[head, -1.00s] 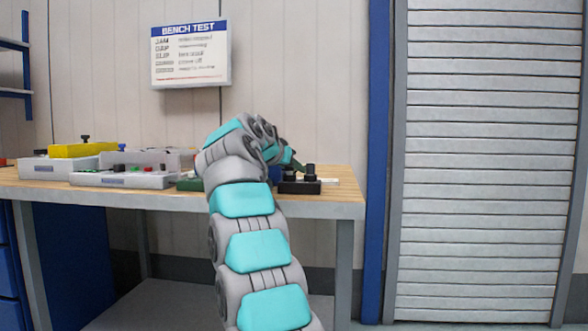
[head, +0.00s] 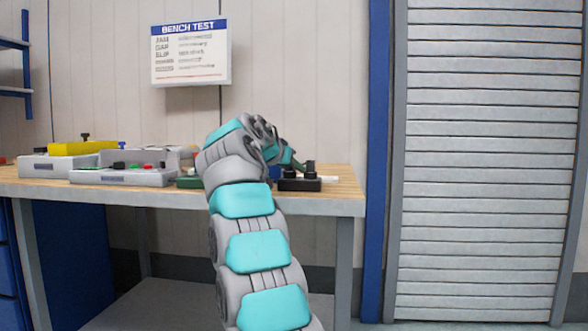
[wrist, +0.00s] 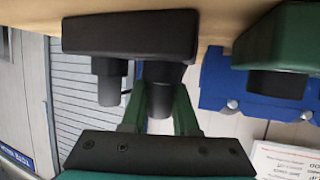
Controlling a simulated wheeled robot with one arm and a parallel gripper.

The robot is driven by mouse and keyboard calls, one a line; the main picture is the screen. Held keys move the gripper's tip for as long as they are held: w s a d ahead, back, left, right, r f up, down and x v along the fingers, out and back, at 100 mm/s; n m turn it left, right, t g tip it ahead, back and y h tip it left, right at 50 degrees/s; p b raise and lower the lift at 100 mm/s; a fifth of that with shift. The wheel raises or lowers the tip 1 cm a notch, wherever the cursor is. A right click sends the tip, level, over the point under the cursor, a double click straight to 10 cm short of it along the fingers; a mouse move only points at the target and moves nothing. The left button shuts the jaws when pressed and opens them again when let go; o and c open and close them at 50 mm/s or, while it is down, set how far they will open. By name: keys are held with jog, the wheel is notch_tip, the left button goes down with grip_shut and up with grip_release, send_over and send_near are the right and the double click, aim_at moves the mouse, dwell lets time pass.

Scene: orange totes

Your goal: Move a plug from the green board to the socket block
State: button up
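The black socket block (head: 300,185) sits near the right end of the bench. It fills the upper left of the wrist view (wrist: 130,34). The green board (head: 189,183) is partly hidden behind my arm; a green part with a black piece shows in the wrist view (wrist: 285,35).
A blue part (wrist: 232,88) lies close beside the block in the wrist view. Grey boxes (head: 120,178) and a yellow case (head: 82,149) stand on the bench's left. The bench top's right end (head: 345,187) is clear. A sign (head: 190,54) hangs behind.

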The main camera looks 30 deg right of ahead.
jog(key=o, duration=0.5)
jog(key=shift+o, duration=0.2)
jog(key=shift+r, duration=0.1)
